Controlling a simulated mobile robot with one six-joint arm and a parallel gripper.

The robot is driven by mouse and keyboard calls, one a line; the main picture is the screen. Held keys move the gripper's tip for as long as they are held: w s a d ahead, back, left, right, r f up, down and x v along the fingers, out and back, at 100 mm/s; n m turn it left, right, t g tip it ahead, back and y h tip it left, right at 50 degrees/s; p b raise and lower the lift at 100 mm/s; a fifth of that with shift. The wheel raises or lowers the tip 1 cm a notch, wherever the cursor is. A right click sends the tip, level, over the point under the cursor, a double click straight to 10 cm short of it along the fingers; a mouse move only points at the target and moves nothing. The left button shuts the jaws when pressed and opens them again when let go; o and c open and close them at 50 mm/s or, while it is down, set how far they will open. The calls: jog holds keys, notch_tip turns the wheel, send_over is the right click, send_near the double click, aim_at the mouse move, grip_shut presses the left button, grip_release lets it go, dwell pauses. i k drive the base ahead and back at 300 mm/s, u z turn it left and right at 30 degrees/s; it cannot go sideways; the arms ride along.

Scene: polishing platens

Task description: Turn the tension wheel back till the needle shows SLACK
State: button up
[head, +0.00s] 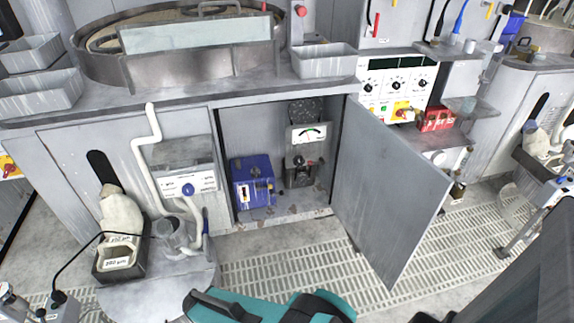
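A gauge (309,133) with a white face and a green arc is inside the open cabinet under the platen bench. Its needle and lettering are too small to read. Below it is a dark mechanism (300,172) with a small red part near its top; a dark round part (305,110) is above the gauge. I cannot tell for sure which of these is the tension wheel. My teal and black arm shows at the bottom edge, well in front of the cabinet and apart from it. No gripper fingers can be made out.
The cabinet door (390,190) stands wide open to the right. A blue box (252,182) sits inside, left of the mechanism. Grated floor (300,270) in front is clear.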

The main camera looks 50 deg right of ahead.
aim_at(299, 160)
jog(key=u, duration=0.25)
jog(key=k, duration=1.05)
jog(key=z, duration=0.35)
jog(key=i, duration=1.35)
